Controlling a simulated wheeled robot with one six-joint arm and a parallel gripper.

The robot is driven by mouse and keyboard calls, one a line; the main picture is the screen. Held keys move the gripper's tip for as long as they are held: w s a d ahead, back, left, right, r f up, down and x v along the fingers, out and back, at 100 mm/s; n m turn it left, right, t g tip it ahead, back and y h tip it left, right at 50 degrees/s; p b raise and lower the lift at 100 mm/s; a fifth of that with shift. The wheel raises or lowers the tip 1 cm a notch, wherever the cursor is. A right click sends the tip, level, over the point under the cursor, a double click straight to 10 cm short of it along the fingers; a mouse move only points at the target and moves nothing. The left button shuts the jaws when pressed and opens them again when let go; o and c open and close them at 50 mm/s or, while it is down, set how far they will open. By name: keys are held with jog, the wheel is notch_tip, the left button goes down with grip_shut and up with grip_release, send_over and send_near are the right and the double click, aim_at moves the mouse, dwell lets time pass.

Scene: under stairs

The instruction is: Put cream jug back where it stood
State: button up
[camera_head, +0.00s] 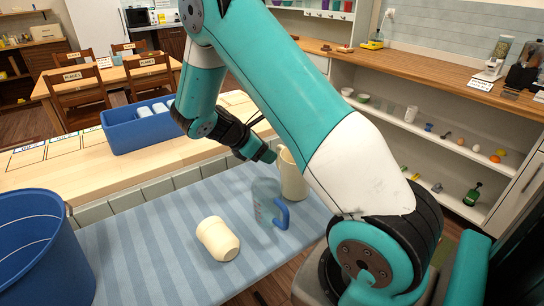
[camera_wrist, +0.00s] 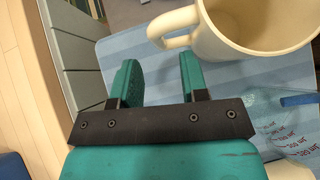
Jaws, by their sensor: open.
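The cream jug (camera_head: 292,174) stands upright on a blue striped surface (camera_head: 150,240), partly hidden behind my arm. In the wrist view the jug (camera_wrist: 255,30) shows its open mouth at the upper right, with its handle pointing left toward the fingers. My gripper (camera_head: 266,153) is beside the upper part of the jug, on its left in the head view. In the wrist view my gripper (camera_wrist: 160,72) has its two green fingers apart with nothing between them. The handle lies just beyond the right fingertip; I cannot tell whether they touch.
A clear measuring jug with a blue handle (camera_head: 267,203) stands close in front of the cream jug. A cream cup (camera_head: 218,239) lies tilted farther left. A large blue bucket (camera_head: 40,250) is at the left edge. A blue bin (camera_head: 135,130) sits on the wooden counter behind.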

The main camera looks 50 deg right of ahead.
jog(key=w+a+r+m+t+y, duration=0.1)
jog(key=a+r+m+t+y, duration=0.15)
jog(key=a+r, duration=0.85)
jog(key=s+a+r+m+y, duration=0.2)
jog(key=s+a+y, duration=0.3)
jog(key=s+a, duration=0.5)
jog(key=s+a+r+m+y, duration=0.2)
jog(key=s+a+y, duration=0.3)
jog(key=s+a, duration=0.6)
jog(key=shift+a+r+t, duration=0.45)
jog(key=shift+a, duration=0.4)
